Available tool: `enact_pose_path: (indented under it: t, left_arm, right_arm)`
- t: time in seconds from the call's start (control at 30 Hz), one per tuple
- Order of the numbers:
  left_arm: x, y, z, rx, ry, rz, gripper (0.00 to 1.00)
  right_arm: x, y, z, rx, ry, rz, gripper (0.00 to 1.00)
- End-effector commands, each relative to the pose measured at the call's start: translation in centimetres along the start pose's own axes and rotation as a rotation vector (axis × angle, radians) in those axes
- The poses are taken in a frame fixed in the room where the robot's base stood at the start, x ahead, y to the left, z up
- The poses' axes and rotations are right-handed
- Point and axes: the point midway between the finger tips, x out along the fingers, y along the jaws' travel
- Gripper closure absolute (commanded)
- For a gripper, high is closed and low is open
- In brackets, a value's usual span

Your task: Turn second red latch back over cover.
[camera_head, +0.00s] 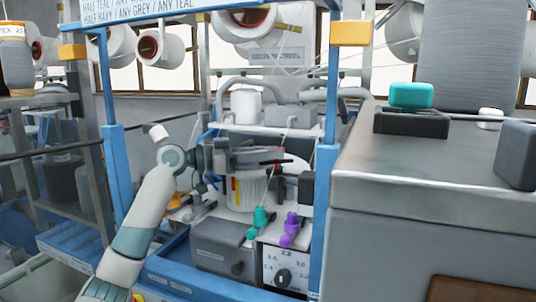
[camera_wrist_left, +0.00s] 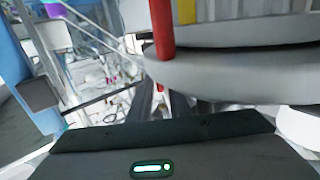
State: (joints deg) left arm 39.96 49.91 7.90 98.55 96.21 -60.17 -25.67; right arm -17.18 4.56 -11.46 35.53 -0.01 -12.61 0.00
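A white drum-shaped machine (camera_head: 248,192) stands in the middle of the blue frame. A red upright strip (camera_head: 237,190) shows on its left side, with yellow beside it. In the left wrist view, a red upright bar (camera_wrist_left: 162,28) stands against a grey-white round rim (camera_wrist_left: 235,75), and a yellow bar (camera_wrist_left: 187,11) is beside it. My left gripper (camera_head: 283,162) reaches in from the left, above the drum. A small red piece shows by its fingers; I cannot tell whether it is held. Its dark fingers (camera_wrist_left: 165,108) point under the rim in the wrist view. Which latch is the second is unclear.
Teal (camera_head: 260,219) and purple (camera_head: 290,229) pieces stand in front of the drum, above a grey box (camera_head: 222,245) and a dial panel (camera_head: 284,272). Blue posts (camera_head: 325,190) flank the machine. A large grey cabinet (camera_head: 430,185) blocks the right.

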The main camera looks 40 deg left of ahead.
Motion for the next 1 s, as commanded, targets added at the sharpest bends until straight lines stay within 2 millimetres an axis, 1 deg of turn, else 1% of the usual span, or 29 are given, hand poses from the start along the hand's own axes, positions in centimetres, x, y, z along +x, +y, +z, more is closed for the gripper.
enact_pose_path:
  t: [0.33, 0.47, 0.67, 0.9, 1.0]
  left_arm:
    - [0.0, 0.0, 0.1, -0.001, 0.000, 0.000, 0.73]
    - [-0.5, 0.0, 0.2, 0.000, 0.000, -0.001, 0.73]
    - [-2.4, 0.0, 0.5, 0.000, -0.002, -0.001, 0.73]
    - [-5.7, -0.1, 0.5, 0.000, -0.002, -0.002, 0.73]
    - [-6.7, -0.1, 0.3, 0.000, -0.001, -0.001, 0.73]
  right_arm:
    - [0.1, 0.1, 0.0, 0.000, 0.000, 0.001, 0.73]
    - [0.4, 0.0, 0.1, 0.000, 0.000, 0.001, 0.73]
    - [1.9, 0.0, 0.2, 0.000, 0.000, 0.001, 0.73]
    - [3.8, 0.0, 0.4, 0.000, 0.000, 0.001, 0.73]
    - [4.2, 0.0, 0.4, 0.000, 0.000, 0.001, 0.73]
